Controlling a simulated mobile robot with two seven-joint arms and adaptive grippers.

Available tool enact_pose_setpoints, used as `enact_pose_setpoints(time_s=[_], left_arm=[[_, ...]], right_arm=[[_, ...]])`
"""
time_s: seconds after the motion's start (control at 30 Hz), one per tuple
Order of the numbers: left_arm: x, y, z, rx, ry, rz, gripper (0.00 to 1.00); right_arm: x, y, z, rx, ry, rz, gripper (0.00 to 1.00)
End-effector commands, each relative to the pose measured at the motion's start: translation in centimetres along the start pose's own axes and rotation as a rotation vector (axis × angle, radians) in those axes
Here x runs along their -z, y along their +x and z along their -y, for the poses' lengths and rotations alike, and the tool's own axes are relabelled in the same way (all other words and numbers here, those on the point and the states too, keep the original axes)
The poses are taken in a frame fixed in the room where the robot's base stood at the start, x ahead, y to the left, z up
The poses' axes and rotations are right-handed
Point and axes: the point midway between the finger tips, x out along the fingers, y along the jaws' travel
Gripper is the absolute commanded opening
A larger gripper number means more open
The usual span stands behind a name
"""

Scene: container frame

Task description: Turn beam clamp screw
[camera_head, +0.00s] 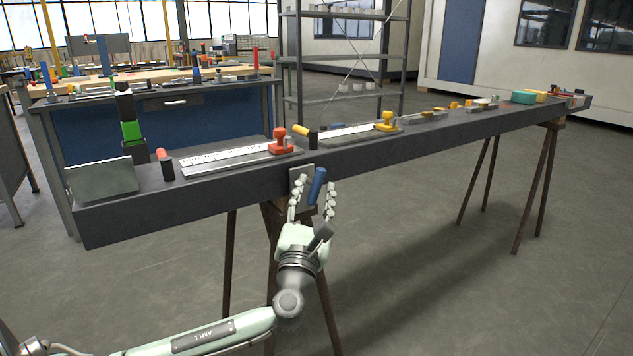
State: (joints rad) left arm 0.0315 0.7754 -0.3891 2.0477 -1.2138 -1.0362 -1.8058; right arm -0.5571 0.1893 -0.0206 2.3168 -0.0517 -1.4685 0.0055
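A long dark grey beam (400,152) runs from the front left to the back right, resting on trestles. On its near face, left of the middle, is a small grey clamp plate (302,171) with a blue handle (317,186) sticking out towards me, slightly tilted. My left gripper (315,188) reaches up to it from below, its two fingers spread on either side of the blue handle. A gap seems to show beside the handle; contact cannot be told. The screw itself is not clearly visible. My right gripper is out of view.
On the beam lie long plates with a red knob (281,141) and a yellow knob (387,121), and a grey block (101,179) at the left end. Trestle legs (229,262) stand below the beam. A blue workbench (200,131) is behind. The floor at right is clear.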

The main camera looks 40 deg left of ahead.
Motion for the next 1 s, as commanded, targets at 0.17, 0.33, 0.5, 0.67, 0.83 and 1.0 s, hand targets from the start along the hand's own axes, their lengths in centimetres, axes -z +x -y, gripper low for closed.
enact_pose_setpoints(time_s=[0.17, 0.33, 0.5, 0.67, 0.83, 1.0], left_arm=[[0.0, 1.9, 0.0, 0.001, -0.001, 0.000, 0.38], [0.1, 2.3, 0.1, 0.002, -0.002, -0.002, 0.38], [0.1, 2.3, 0.1, 0.003, -0.003, -0.002, 0.37], [0.1, 2.2, 0.1, 0.003, -0.003, -0.002, 0.17], [0.1, 2.2, 0.2, 0.006, -0.004, -0.003, 0.00], [0.2, 2.1, 0.3, 0.008, -0.005, -0.005, 0.00]], right_arm=[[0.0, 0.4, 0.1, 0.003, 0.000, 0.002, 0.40], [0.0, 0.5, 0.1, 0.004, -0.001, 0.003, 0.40], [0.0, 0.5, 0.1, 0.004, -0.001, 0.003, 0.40], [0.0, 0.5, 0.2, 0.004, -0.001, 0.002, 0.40], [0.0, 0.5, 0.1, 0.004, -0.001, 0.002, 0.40], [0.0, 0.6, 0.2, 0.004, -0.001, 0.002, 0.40]])
